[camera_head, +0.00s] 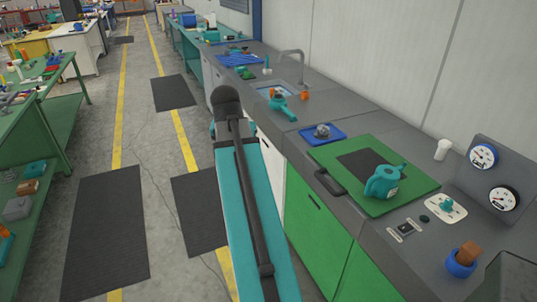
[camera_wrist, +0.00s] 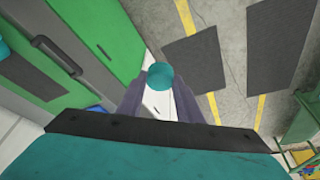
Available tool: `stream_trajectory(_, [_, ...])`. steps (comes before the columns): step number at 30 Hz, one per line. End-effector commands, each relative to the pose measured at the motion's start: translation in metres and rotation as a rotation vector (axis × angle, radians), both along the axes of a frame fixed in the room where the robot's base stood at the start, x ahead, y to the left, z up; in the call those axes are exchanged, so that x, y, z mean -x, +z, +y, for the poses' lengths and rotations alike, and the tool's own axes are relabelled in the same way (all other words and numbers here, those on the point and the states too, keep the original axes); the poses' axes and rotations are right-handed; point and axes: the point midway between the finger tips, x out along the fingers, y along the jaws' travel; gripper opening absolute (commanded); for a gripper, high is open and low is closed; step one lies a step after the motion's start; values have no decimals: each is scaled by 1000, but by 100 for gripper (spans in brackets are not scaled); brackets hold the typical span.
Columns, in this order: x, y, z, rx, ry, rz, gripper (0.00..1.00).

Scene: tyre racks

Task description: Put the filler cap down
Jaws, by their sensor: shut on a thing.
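In the wrist view my gripper (camera_wrist: 160,88) is shut on a round teal piece, taken to be the filler cap (camera_wrist: 160,74), held between the two grey fingertips. Below it are the floor and the cabinet fronts, and the cap touches nothing else that I can see. In the head view my teal arm reaches forward along the counter's front edge and hides the gripper and the cap. A teal housing with a spout (camera_head: 383,183) stands on a green mat (camera_head: 330,149) on the counter.
A white plate with a small teal part (camera_head: 446,207), a blue cup (camera_head: 461,265) and two gauges (camera_head: 483,157) stand at the counter's right. A blue tray (camera_head: 322,134) holds a metal part. A sink (camera_head: 278,90) lies beyond. Dark floor mats (camera_head: 108,225) lie left.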

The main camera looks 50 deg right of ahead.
Motion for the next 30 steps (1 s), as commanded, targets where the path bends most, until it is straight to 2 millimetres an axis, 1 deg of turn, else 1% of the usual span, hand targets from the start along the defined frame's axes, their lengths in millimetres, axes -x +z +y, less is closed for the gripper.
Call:
stream_trajectory(1, [-14,-1,13,0,44,-1,11])
stream_trajectory(3, [-31,-1,29,0,100,-2,11])
stream_trajectory(8, [-65,-2,69,0,228,-3,11])
stream_trajectory(15, [-111,-4,134,2,419,-6,11])
stream_trajectory(17, [-122,-4,151,3,468,-8,11])
stream_trajectory(21, [-144,-5,193,4,578,-11,11])
stream_trajectory(26, [-165,-6,242,6,706,-14,11])
stream_trajectory(30, [-180,-7,287,9,817,-19,11])
